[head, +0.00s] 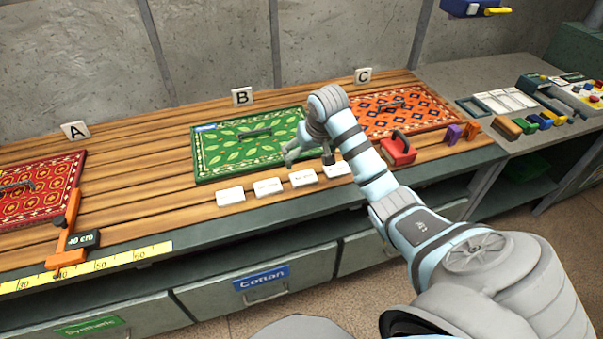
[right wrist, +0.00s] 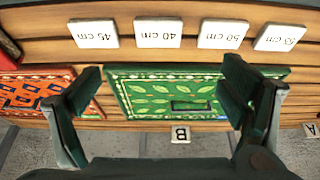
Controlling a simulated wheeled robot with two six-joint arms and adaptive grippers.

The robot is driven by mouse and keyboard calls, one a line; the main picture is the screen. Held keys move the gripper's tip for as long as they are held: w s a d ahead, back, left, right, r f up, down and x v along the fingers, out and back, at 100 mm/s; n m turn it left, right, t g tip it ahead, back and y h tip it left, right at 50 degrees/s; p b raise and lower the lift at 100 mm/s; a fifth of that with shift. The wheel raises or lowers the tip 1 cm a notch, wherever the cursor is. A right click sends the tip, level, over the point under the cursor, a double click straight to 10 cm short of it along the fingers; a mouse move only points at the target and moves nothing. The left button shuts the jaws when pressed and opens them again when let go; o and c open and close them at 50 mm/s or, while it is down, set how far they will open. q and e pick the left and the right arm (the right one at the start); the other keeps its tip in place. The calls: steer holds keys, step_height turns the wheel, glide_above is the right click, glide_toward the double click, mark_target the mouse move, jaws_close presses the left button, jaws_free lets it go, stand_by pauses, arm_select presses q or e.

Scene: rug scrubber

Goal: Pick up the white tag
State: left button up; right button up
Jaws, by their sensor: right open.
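Several white tags lie in a row along the table's front, before the green rug (head: 250,143). In the head view the leftmost white tag (head: 230,195) and its neighbours show clear; the rightmost (head: 337,169) is partly behind my right arm. In the right wrist view they appear upside down as "45 cm" (right wrist: 98,33), "40 cm" (right wrist: 158,33), "50 cm" (right wrist: 223,34) and one seeming to read "63 cm" (right wrist: 280,38). My right gripper (head: 308,156) is open and empty above the green rug's front edge, behind the tags. My left gripper is out of view.
A red rug (head: 30,188) and orange rug (head: 378,112) flank the green one. An orange slider (head: 66,237) stands on the yellow ruler (head: 110,262). A red block with a dark handle (head: 398,150) sits right of the tags. Letter signs stand behind.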

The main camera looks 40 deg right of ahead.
mark_target(304, 177)
steer(key=b+x, duration=0.1)
steer(key=x, duration=0.6)
steer(key=b+x, duration=0.2)
steer(key=x, duration=0.4)
steer(key=shift+d+f, duration=0.15)
steer(key=shift+f, duration=0.3)
steer(key=shift+r, duration=0.1)
steer(key=c, duration=1)
